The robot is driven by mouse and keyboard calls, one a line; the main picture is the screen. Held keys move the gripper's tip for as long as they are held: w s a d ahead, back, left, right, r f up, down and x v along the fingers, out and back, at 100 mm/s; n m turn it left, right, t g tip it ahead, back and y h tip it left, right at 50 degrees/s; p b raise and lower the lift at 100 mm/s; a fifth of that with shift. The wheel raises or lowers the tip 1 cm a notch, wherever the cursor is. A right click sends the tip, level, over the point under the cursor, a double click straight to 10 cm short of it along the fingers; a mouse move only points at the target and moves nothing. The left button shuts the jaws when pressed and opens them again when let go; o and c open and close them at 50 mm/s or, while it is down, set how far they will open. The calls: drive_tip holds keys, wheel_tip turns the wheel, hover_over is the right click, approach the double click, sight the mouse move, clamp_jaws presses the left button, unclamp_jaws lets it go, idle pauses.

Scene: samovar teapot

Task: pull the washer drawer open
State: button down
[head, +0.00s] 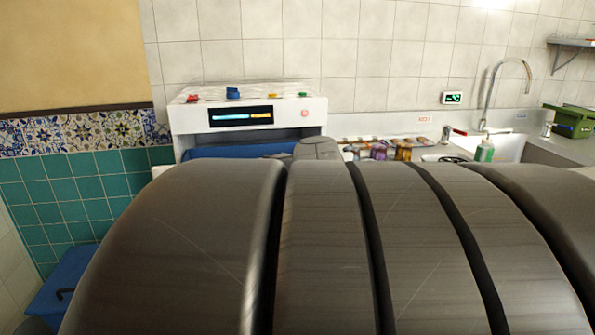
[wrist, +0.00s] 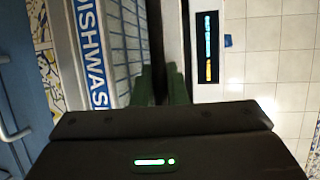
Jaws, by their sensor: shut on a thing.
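The washer (head: 255,98) is a white box with a dark display at the back of the counter in the head view. A blue part (head: 240,150) shows below its panel, mostly hidden by my arm. In the wrist view the washer's display (wrist: 207,47) stands on edge at the right. A blue and white plate lettered "DISHWAS" (wrist: 92,50) and a blue grid are at the left. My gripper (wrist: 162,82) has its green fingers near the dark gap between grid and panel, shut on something. The held part is hidden, so I cannot tell whether it is the drawer handle.
A sink with a tall tap (head: 487,95), a green bottle (head: 484,151) and several small jars stand right of the washer. A green bin (head: 575,121) is at the far right. A blue box (head: 62,285) stands low at the left. My arm fills the lower head view.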

drive_tip(key=shift+s, duration=0.25)
drive_tip(key=c, duration=1.5)
unclamp_jaws()
drive_tip(key=shift+o, duration=0.2)
drive_tip(key=shift+d, duration=0.15)
